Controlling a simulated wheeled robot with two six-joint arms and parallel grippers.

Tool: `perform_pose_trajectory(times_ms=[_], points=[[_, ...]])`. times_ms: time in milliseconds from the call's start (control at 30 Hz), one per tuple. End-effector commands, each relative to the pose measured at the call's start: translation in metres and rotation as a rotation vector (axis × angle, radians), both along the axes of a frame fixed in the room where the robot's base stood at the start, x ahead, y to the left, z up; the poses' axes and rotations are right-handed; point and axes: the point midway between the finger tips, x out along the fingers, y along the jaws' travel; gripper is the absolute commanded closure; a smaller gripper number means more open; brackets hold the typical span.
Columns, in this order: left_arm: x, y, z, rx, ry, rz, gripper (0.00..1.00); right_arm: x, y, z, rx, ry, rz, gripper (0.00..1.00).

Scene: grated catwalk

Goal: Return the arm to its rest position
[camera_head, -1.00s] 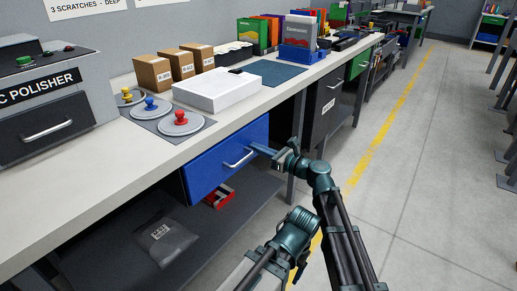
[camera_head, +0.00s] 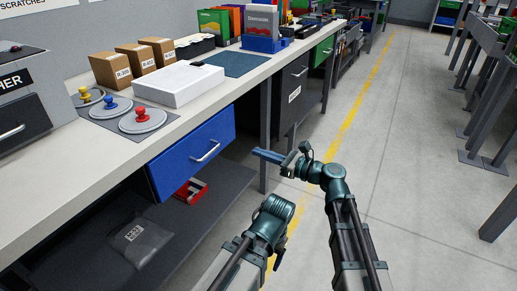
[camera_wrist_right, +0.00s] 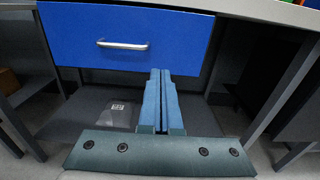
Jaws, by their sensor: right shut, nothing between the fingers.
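My right gripper (camera_head: 268,156) is shut and empty, with its blue fingers pointing left in the head view. It is in front of the bench, to the right of the blue drawer (camera_head: 185,160) and apart from its silver handle (camera_head: 206,152). In the right wrist view the shut fingers (camera_wrist_right: 161,75) reach up toward the drawer's lower edge, right of the handle (camera_wrist_right: 122,45). Another arm link of mine shows at the bottom of the head view. My left gripper does not show.
The bench top (camera_head: 60,180) holds a white box (camera_head: 180,83), knobbed discs (camera_head: 142,120) and brown cartons (camera_head: 110,68). A lower shelf (camera_head: 180,230) holds a red tray (camera_head: 190,190) and a dark packet (camera_head: 138,240).

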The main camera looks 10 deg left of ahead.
Motion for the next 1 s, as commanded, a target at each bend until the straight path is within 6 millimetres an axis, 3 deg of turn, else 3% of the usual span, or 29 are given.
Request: perform_pose_trajectory(times_ms=[133,267,400,500,600,800,1000], points=[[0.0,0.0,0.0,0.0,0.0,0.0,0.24,-0.01,-0.005,-0.017,-0.116,-0.092,0.018,1.0],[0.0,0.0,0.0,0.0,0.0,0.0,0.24,-0.033,-0.026,-0.064,-0.42,-0.326,0.101,1.0],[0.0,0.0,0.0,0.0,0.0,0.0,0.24,-0.063,-0.071,-0.126,-0.815,-0.617,0.305,1.0],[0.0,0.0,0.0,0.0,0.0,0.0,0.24,-0.083,-0.113,-0.163,-1.057,-0.783,0.503,1.0],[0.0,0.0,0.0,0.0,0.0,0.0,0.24,-0.101,-0.153,-0.187,-1.227,-0.895,0.703,1.0],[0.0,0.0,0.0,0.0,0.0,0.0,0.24,-0.127,-0.218,-0.211,-1.421,-1.012,1.045,1.0],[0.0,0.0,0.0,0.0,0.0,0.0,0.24,-0.152,-0.272,-0.219,-1.512,-1.055,1.362,1.0]])
